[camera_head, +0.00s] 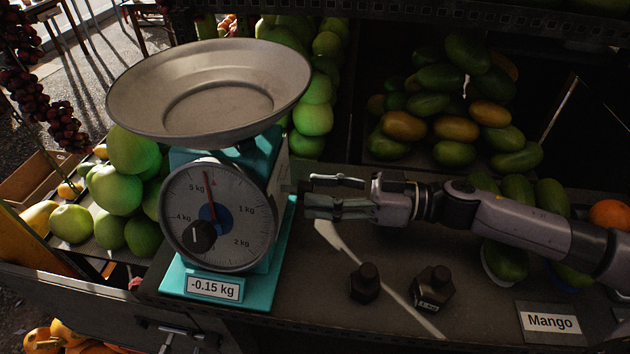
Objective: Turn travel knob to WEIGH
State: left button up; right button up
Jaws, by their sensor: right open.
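A teal scale (283,215) with a wide metal pan (120,98) stands on the dark counter. Its round dial (240,190) has a red needle just left of the top, and its plate (212,288) reads -0.15 kg. No WEIGH marking is legible. My right gripper (308,195) is open beside the scale's right side, its fingertips pointing left at the housing. I cannot tell whether they touch it or what lies between them. My left gripper is not in view.
Two black weights, a smaller one (365,284) and a larger one (432,288), stand on the counter below my right arm. A Mango sign (550,322) is at right. Green fruit (128,190) is piled left of the scale; mangoes (455,128) lie behind. The counter's front edge is close.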

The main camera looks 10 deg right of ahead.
jog(key=shift+w+a, duration=0.25)
jog(key=shift+a, duration=0.4)
jog(key=shift+c, duration=0.2)
grip_shut()
